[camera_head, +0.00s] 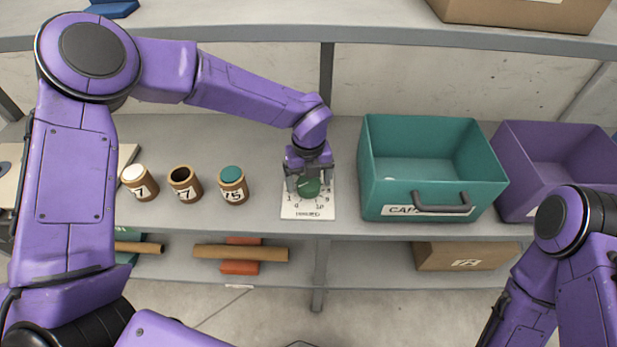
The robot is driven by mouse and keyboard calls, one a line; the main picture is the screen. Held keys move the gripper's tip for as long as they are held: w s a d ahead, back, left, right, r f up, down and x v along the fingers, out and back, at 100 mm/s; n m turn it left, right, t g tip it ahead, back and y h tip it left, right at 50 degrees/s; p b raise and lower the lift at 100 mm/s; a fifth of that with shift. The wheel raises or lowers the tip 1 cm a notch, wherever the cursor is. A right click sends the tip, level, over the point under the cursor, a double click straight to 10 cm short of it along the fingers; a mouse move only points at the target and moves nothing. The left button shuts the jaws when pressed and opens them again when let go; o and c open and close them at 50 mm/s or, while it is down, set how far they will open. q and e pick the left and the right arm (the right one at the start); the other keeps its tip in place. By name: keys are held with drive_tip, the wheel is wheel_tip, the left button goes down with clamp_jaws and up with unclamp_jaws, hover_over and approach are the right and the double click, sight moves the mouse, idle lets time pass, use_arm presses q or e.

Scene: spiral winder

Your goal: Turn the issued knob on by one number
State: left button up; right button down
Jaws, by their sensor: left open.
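A green knob (309,188) sits on a white dial plate (308,212) with numbers around it, on the grey shelf near its front edge. My left gripper (307,183) is open and points down over the knob, with its fingers at the knob's sides. Whether the fingers touch the knob cannot be told. The gripper hides the upper part of the dial and some of its numbers. The knob's exact setting is too small to read. My right arm shows at the lower right, but its gripper is out of view.
Left of the dial stand three numbered brown pots, one with a white top (134,176), one open (182,177) and one with a green top (232,178). A teal bin (377,200) stands close on the right, with a purple bin (508,192) beyond. Cardboard tubes (240,253) lie below.

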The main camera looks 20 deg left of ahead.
use_arm(q)
drive_tip(key=c, duration=1.1)
drive_tip(key=shift+o, duration=0.2)
drive_tip(key=shift+m, duration=0.3)
drive_tip(key=m+p, duration=0.4)
drive_tip(key=m, duration=0.1)
drive_tip(key=shift+r, duration=0.2)
drive_tip(key=m+p, duration=0.2)
drive_tip(key=m, duration=0.1)
drive_tip(key=shift+m, duration=0.3)
drive_tip(key=shift+f+m+p, duration=0.15)
drive_tip(key=shift+m+p, duration=0.4)
drive_tip(key=shift+m, duration=0.65)
